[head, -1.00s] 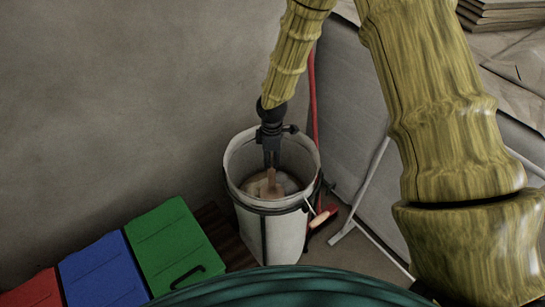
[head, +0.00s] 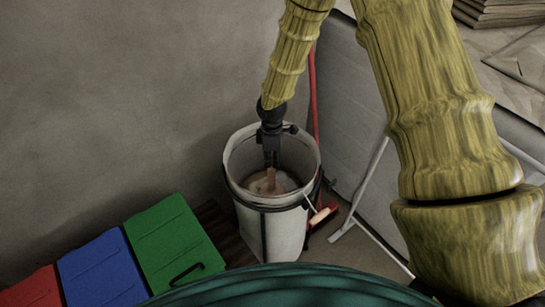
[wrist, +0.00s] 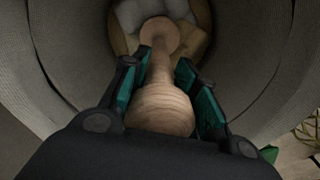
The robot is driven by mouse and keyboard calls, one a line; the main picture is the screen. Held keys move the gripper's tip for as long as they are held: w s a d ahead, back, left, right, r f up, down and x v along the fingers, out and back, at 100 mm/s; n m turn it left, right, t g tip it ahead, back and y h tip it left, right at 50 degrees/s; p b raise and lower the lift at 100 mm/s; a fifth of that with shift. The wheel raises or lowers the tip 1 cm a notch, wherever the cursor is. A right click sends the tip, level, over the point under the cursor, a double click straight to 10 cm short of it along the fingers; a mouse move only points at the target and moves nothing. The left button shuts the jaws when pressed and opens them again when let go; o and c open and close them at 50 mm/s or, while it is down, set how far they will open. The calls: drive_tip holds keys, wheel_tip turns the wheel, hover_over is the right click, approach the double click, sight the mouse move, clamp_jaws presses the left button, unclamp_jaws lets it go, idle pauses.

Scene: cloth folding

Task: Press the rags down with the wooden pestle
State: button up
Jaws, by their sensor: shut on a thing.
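My gripper (head: 271,159) points down inside the mouth of a tall white bucket (head: 277,232) and is shut on the wooden pestle (head: 271,182). In the wrist view the pestle (wrist: 161,108) lies between the two teal-padded fingers (wrist: 160,90), its rounded near end close to the palm and its far end toward the bucket's bottom. The rags (wrist: 190,45) show as pale and tan folds around the pestle's far end. They also show in the head view (head: 287,183) low in the bucket. Whether the pestle's end touches the rags is hard to tell.
Green (head: 172,246), blue (head: 103,272) and red (head: 35,289) lidded bins stand left of the bucket. A red-handled broom (head: 314,100) and a white metal frame (head: 364,184) are to its right. The grey wall (head: 130,100) is close behind.

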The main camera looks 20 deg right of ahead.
wheel_tip(320, 180, up, 31)
drive_tip(key=p, duration=1.7)
idle(1.8)
drive_tip(key=shift+w+f, duration=0.1)
drive_tip(key=shift+f, duration=0.1)
